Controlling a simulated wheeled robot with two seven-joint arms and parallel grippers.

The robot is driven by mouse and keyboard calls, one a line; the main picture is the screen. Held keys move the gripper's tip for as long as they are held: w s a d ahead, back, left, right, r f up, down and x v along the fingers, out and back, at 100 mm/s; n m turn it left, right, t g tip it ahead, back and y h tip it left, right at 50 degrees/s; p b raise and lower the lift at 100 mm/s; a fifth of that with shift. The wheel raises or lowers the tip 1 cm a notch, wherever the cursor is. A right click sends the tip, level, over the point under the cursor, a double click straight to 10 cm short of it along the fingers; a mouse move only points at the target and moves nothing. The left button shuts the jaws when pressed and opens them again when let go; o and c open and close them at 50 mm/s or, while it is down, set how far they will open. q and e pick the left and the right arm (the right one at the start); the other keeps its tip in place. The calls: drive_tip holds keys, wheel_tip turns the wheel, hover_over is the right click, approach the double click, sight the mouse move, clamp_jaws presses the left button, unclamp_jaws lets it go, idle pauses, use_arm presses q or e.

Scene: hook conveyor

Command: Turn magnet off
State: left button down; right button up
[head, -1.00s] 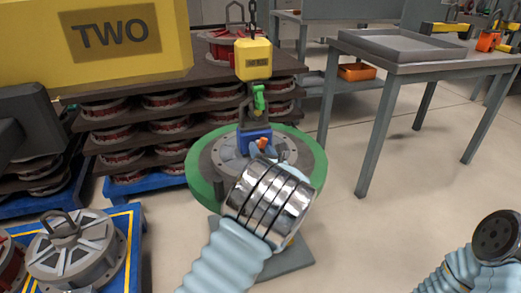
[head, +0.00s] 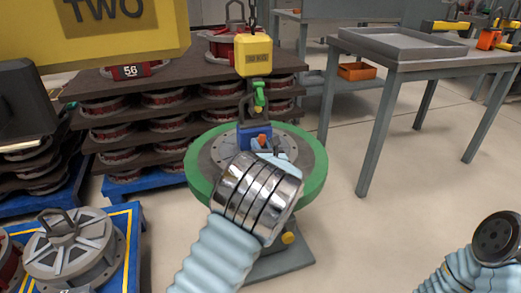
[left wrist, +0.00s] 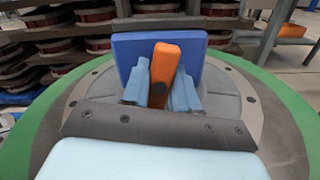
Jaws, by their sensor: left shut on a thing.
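The magnet is a blue block (head: 247,134) with an orange lever (head: 262,140) on its near face. It sits over a grey disc in the middle of a round stand with a green rim (head: 316,165). A yellow hoist block (head: 253,57) with a green-latched hook hangs above it. My left gripper (left wrist: 160,88) is shut on the orange lever (left wrist: 168,65), with light blue fingers on both sides of it, in front of the blue block (left wrist: 130,50). The lever leans slightly right in the left wrist view. In the head view, my wrist partly hides the fingers. My right gripper is not in view.
A large yellow beam marked TWO (head: 130,35) hangs at upper left. Racks of red and grey discs stand behind. A blue pallet (head: 133,225) with a grey hub (head: 75,250) is at lower left. A grey table (head: 400,60) stands at right. The floor between is clear.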

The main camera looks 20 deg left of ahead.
use_arm(q)
drive_tip(key=shift+f+n+b, duration=0.4)
drive_tip(key=shift+n+b, duration=0.15)
drive_tip(key=shift+n, duration=0.15)
drive_tip(key=shift+r+n+b, duration=0.25)
drive_tip(key=shift+n+b, duration=0.15)
drive_tip(key=shift+n, duration=0.2)
drive_tip(key=shift+r, duration=0.15)
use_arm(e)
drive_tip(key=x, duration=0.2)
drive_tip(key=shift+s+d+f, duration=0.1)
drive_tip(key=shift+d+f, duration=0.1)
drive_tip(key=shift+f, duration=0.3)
use_arm(q)
drive_tip(key=c, duration=1)
unclamp_jaws()
drive_tip(key=shift+o, duration=0.2)
drive_tip(key=p+v, duration=0.1)
drive_tip(key=v, duration=1.2)
drive_tip(key=shift+s+d, duration=0.25)
drive_tip(key=shift+s, duration=0.05)
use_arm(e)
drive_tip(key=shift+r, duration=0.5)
